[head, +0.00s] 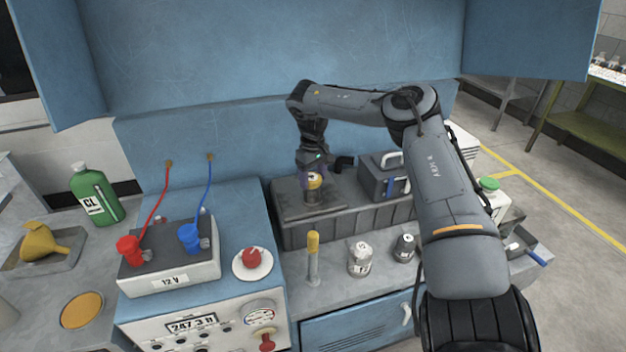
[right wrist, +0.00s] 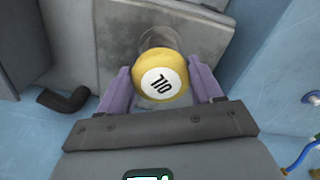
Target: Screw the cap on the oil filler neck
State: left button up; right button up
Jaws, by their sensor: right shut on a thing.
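The yellow cap marked OIL (right wrist: 161,75) sits between the purple fingers of my right gripper (right wrist: 160,84) in the right wrist view. In the head view the cap (head: 314,182) shows under my right gripper (head: 313,174), which points down. The gripper is shut on the cap's sides. The grey filler neck (head: 312,197) rises from the dark grey engine block (head: 345,222), directly below the cap. The cap hides the neck's mouth, and I cannot tell whether the cap rests on it or how tightly. My left gripper is out of view.
A dark box with a light handle (head: 382,180) stands right of the neck. A black bent pipe (right wrist: 65,100) lies near the gripper. In front stand a yellow-topped stick (head: 313,258), a white canister (head: 360,260) and a grey canister (head: 404,248). The 12 V box (head: 170,272) is at left.

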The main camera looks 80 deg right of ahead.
jog(key=shift+m, duration=0.9)
jog(key=shift+m+b, duration=0.3)
jog(key=shift+w+a+f+m+b, duration=0.15)
jog(key=shift+m+b, duration=0.35)
jog(key=shift+m, duration=0.3)
jog(key=shift+m+b, duration=0.45)
jog(key=shift+m, duration=1.25)
